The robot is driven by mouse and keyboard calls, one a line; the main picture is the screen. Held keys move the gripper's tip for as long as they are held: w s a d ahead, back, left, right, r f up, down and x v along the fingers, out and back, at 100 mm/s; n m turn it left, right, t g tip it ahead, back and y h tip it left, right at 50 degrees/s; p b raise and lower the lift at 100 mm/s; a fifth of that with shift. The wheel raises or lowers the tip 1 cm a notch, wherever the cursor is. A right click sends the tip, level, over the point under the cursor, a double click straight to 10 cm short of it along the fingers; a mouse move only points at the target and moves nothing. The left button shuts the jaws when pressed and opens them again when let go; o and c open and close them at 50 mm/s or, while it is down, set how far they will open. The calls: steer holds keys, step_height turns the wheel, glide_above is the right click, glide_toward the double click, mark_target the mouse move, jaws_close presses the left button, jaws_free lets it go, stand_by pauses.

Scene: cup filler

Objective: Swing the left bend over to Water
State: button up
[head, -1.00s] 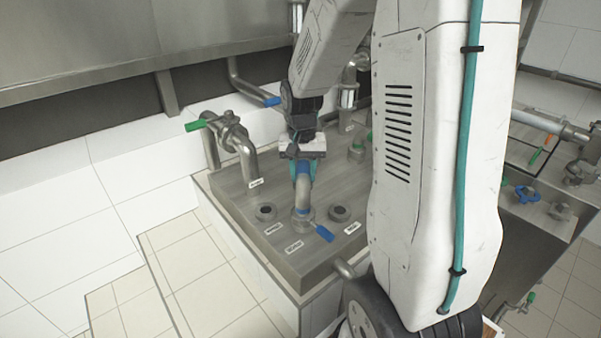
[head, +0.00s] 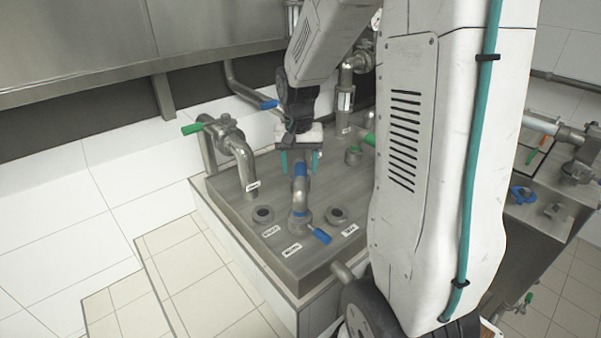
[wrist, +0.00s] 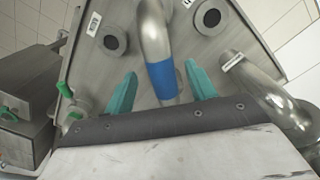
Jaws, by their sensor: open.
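The left bend is a steel pipe with a blue band (head: 301,169). Its near end is at the middle front fitting of the steel plate, beside a blue lever (head: 321,236). In the wrist view the blue band (wrist: 163,80) sits between my two teal fingers, with gaps at both sides. My gripper (head: 300,162) is open above and behind the band, and holds nothing. Open ports stand left (head: 263,214) and right (head: 337,214) of the bend's near end. Small white labels (head: 349,230) lie in front; I cannot read which says Water.
A fixed pipe with a green handle (head: 192,128) rises at the plate's left. Another steel unit with a blue knob (head: 523,194) is at the far right. The floor at front left is clear.

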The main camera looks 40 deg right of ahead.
steer(key=shift+r, duration=2.3)
steer(key=shift+c, duration=0.4)
